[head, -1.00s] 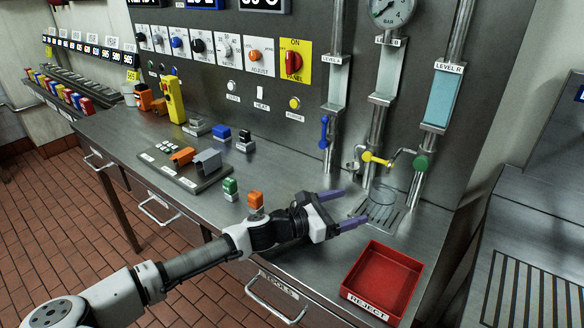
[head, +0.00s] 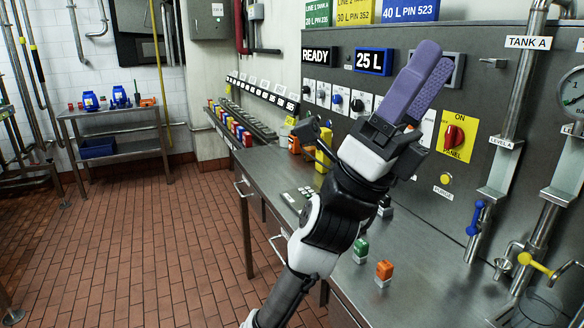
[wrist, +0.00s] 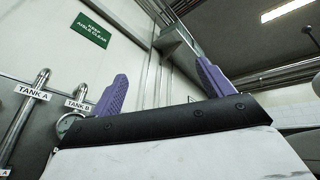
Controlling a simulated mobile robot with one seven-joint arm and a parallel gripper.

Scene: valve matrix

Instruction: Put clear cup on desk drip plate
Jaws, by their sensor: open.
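My gripper (head: 436,58) is raised high in front of the control panel, its purple fingers pointing up. In the wrist view the two fingers of my gripper (wrist: 160,72) stand wide apart with nothing between them. The desk drip plate (head: 520,318) shows only in part at the bottom right edge of the head view, below the taps. A faint clear outline there looks like part of the clear cup (head: 550,302), cut by the frame edge. I cannot tell exactly how it rests. My gripper is far above and left of it.
A yellow-handled tap (head: 536,264) and a blue lever (head: 476,217) stick out at right. Open tiled floor (head: 150,250) lies left.

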